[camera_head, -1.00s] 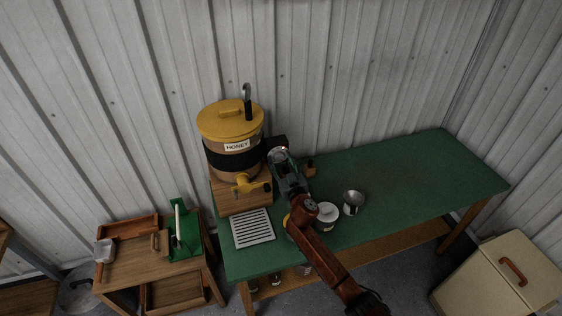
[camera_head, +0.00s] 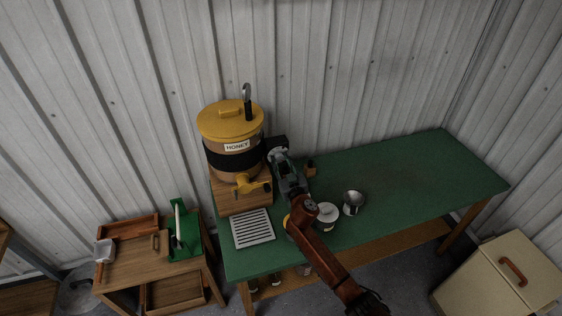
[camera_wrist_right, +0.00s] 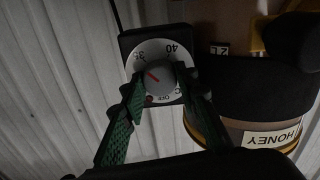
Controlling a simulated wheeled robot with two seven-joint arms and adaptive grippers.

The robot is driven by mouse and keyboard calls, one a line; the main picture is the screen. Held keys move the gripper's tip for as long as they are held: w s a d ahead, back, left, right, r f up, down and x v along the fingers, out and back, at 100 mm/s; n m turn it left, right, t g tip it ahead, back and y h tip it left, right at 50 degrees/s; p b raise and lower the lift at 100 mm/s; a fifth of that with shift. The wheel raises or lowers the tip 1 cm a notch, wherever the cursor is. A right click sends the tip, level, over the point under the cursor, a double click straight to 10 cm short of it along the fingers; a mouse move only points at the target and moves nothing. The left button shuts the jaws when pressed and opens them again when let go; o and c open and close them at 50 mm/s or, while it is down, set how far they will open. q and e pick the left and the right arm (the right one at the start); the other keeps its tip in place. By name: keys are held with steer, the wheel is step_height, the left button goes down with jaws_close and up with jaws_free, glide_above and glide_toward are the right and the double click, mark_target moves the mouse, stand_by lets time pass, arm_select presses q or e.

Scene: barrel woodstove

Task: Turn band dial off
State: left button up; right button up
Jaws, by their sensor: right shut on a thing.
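The band dial (camera_wrist_right: 160,76) is a grey round knob with a red pointer line on a white numbered face, set in a black control box (camera_wrist_right: 127,43). Its pointer slants to the upper left in the right wrist view. "OFF" is printed at the lower edge of the face. My right gripper (camera_head: 279,157) is shut on the knob, with a green finger on each side. The black box (camera_head: 277,142) is beside the honey tank (camera_head: 221,131), which wears a black band (camera_head: 234,160). My left gripper is not in view.
A yellow tap (camera_head: 246,185) juts out below the tank, left of my right gripper. A white drip grate (camera_head: 252,228), a white-lidded jar (camera_head: 328,212) and a metal cup (camera_head: 353,200) are on the green table (camera_head: 420,185). The table's right side is clear.

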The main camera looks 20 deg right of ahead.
steer(key=n, duration=1)
steer(key=shift+n+p, duration=0.3)
steer(key=n, duration=0.3)
steer(key=shift+n, duration=0.3)
steer(key=n+p, duration=0.1)
steer(key=n, duration=0.5)
steer(key=n+p, duration=0.1)
steer(key=n, duration=0.3)
steer(key=shift+n+p, duration=0.3)
steer(key=shift+f+n+p, duration=0.15)
steer(key=shift+n+p, duration=0.25)
steer(key=shift+n, duration=1)
